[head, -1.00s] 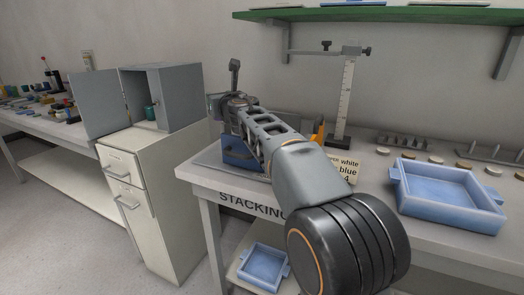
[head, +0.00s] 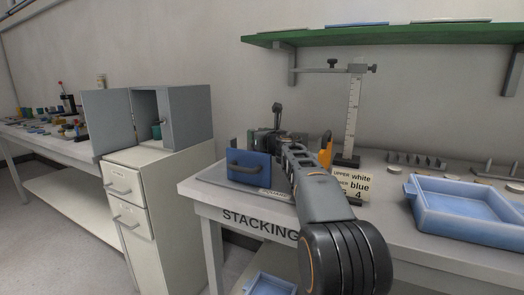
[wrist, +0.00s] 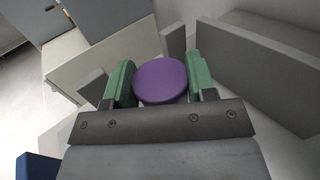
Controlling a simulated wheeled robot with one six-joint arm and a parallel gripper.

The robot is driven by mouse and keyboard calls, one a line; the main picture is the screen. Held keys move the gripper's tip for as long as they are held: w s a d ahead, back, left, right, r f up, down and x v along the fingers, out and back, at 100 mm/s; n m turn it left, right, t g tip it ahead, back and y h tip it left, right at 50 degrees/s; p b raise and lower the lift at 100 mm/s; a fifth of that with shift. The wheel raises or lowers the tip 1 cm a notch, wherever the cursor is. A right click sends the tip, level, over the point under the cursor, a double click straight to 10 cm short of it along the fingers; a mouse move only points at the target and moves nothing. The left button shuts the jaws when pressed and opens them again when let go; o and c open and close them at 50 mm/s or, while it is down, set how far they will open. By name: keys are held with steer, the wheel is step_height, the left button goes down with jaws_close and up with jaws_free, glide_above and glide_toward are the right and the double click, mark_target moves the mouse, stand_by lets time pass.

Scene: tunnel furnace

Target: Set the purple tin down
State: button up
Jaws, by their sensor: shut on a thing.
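The purple tin (wrist: 160,82) is a round, flat-topped disc seen from above in the wrist view. My gripper (wrist: 161,84) is shut on it, with a green finger on each side. In the head view my gripper (head: 262,142) is low over the left part of the stacking table, behind a blue block with a dark handle (head: 248,166). The tin cannot be made out in the head view. Whether its underside touches a surface is hidden.
Grey upright plates (wrist: 260,75) stand close around my gripper in the wrist view. An open grey cabinet (head: 183,115) on a white drawer unit (head: 185,180) is to the left. A measuring stand (head: 353,110), a sign (head: 352,184) and a blue tray (head: 465,208) are to the right.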

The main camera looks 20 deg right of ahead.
steer(key=f+b, duration=0.1)
steer(key=d+f+b, duration=0.1)
steer(key=f+b, duration=0.1)
steer(key=f, duration=0.1)
steer(key=shift+w+d, duration=0.2)
steer(key=shift+w, duration=0.05)
steer(key=shift+f, duration=0.3)
steer(key=shift+f+b, duration=0.15)
steer(key=shift+b, duration=0.2)
steer(key=o, duration=1)
steer(key=shift+c, duration=0.2)
